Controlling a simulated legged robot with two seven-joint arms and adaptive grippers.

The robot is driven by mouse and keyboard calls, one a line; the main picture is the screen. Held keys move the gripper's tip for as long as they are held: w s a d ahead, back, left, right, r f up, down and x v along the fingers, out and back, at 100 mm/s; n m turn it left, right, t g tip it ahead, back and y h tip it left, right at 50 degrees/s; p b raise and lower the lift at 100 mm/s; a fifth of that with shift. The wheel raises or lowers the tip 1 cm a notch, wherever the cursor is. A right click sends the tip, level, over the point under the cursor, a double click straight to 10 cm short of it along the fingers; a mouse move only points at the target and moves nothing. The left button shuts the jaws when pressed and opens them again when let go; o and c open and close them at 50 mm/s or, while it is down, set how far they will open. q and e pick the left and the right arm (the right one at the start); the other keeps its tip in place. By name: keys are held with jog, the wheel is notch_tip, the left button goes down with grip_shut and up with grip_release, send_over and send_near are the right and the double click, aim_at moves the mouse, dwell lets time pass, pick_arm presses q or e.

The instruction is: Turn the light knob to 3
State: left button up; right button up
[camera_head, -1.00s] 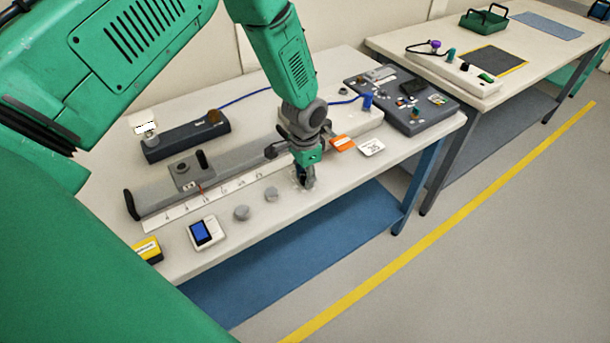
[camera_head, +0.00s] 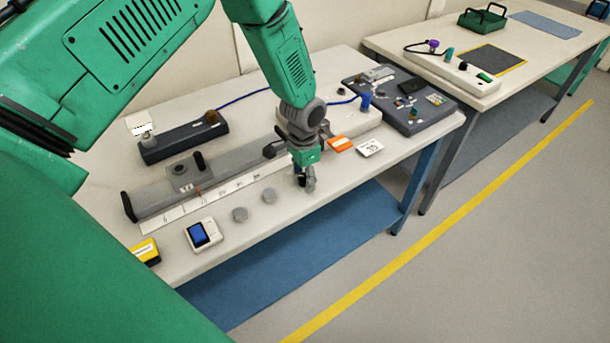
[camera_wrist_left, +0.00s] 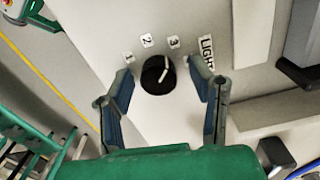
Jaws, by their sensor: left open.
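The light knob (camera_wrist_left: 158,75) is round and black with a white pointer line, on a pale panel in the left wrist view. Labels 1 (camera_wrist_left: 129,58), 2 (camera_wrist_left: 147,40) and 3 (camera_wrist_left: 174,42) stand around it, with a LIGHT label (camera_wrist_left: 207,52) to the right. The pointer line leans up and slightly right, roughly toward the 3. My left gripper (camera_head: 306,183) is open, and its fingers stand on either side of the knob in the wrist view (camera_wrist_left: 163,100), with gaps visible. In the head view I cannot make out the knob near the gripper. My right gripper is not in view.
On the bench are a grey rail (camera_head: 225,172), a meter with a blue screen (camera_head: 202,234), two grey discs (camera_head: 240,215), an orange block (camera_head: 341,144) and a white card (camera_head: 370,148). A dark panel (camera_head: 430,118) stands at the back right. The bench front edge is close to the gripper.

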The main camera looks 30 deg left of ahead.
aim_at(304, 175)
pick_arm(q)
notch_tip(304, 175, up, 12)
jog(key=shift+w+f, duration=0.15)
jog(key=shift+f, duration=0.05)
dwell(0.5)
